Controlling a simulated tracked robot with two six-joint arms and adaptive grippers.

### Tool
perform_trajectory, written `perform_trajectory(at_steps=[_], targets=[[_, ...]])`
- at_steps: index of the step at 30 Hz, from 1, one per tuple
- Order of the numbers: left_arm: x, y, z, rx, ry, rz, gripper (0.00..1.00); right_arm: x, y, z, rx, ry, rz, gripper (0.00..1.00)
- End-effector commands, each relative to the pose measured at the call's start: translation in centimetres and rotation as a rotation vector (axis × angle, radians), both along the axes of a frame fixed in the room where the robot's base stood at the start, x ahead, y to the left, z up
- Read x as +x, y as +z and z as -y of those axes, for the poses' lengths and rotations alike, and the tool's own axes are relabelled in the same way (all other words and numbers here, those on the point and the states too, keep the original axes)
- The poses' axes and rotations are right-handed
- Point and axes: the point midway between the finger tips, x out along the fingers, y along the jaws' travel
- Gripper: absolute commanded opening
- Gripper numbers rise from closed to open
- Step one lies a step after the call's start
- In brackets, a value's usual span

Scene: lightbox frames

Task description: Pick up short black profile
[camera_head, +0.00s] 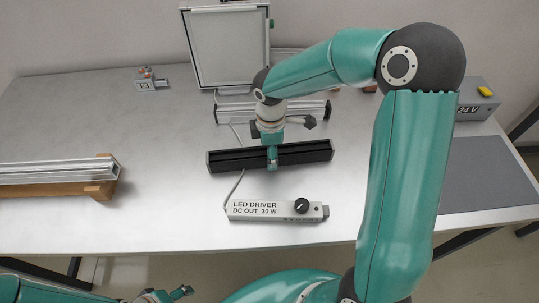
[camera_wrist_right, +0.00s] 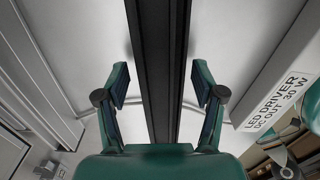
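The short black profile (camera_head: 225,160) lies across the middle of the table in the head view, between the LED driver and a silver profile. In the right wrist view the black profile (camera_wrist_right: 158,60) runs lengthwise through the middle of the picture. My right gripper (camera_head: 272,160) is over the middle of the black profile. In the wrist view the right gripper (camera_wrist_right: 161,80) is open, with one finger on each side of the profile and a visible gap on both sides. My left gripper (camera_head: 165,296) shows only partly at the bottom edge, away from the table; its opening is unclear.
The LED driver (camera_head: 275,209) lies in front of the profile, with a cable beside it. A short silver profile (camera_head: 315,110) and an upright light panel (camera_head: 228,48) are behind. Long silver profiles rest on a wooden support (camera_head: 100,190) at left. A 24 V box (camera_head: 475,103) stands at right.

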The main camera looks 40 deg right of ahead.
Motion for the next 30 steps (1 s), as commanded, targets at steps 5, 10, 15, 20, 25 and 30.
perform_trajectory(at_steps=[5,10,15,20,25,30], targets=[[0.0,0.0,0.0,0.0,0.0,0.0,0.7,0.0,0.0,0.0,0.0,0.0,0.0,0.34],[0.0,0.0,0.0,0.0,0.0,0.0,0.7,0.0,0.0,0.0,0.0,0.0,0.0,0.06],[0.0,0.0,0.0,0.0,0.0,0.0,0.7,0.0,0.1,0.1,0.0,-0.001,0.002,0.0],[0.0,0.0,0.0,0.0,0.0,0.0,0.7,0.0,0.1,0.1,0.0,-0.001,0.002,0.0],[0.0,0.0,0.0,0.0,0.0,0.0,0.7,0.1,0.7,0.1,-0.001,-0.001,0.003,0.0],[0.0,0.0,0.0,0.0,0.0,0.0,0.7,0.1,2.5,0.1,-0.001,-0.001,0.006,0.0]])
